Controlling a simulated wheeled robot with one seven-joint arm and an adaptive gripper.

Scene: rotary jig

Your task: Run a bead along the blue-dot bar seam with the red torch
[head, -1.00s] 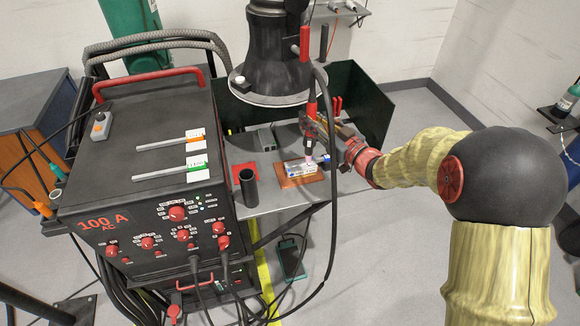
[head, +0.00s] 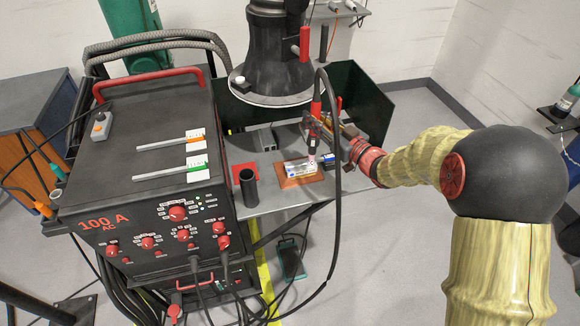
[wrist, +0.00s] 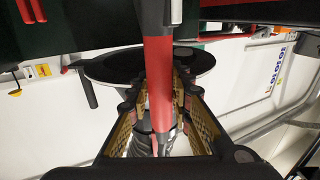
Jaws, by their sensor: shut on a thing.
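My gripper (head: 327,131) is shut on the red torch (head: 316,108) above the work table, and the wrist view shows the torch's red handle (wrist: 158,85) between the two fingers. The torch points down, with its dark head and tip low over the work. A light metal workpiece (head: 296,169) lies on a brown plate (head: 300,182). A pale pinkish glow shows at the tip, by the workpiece's right part. A small blue patch (head: 329,163) shows just right of the tip. Bar markings and the seam are too small to tell apart.
A black welding machine (head: 140,190) stands left of the table. A dark cup (head: 248,188) is at the table's left front. A black extraction hood (head: 270,60) hangs above, and a dark green screen (head: 367,108) stands behind. The torch cable loops down in front.

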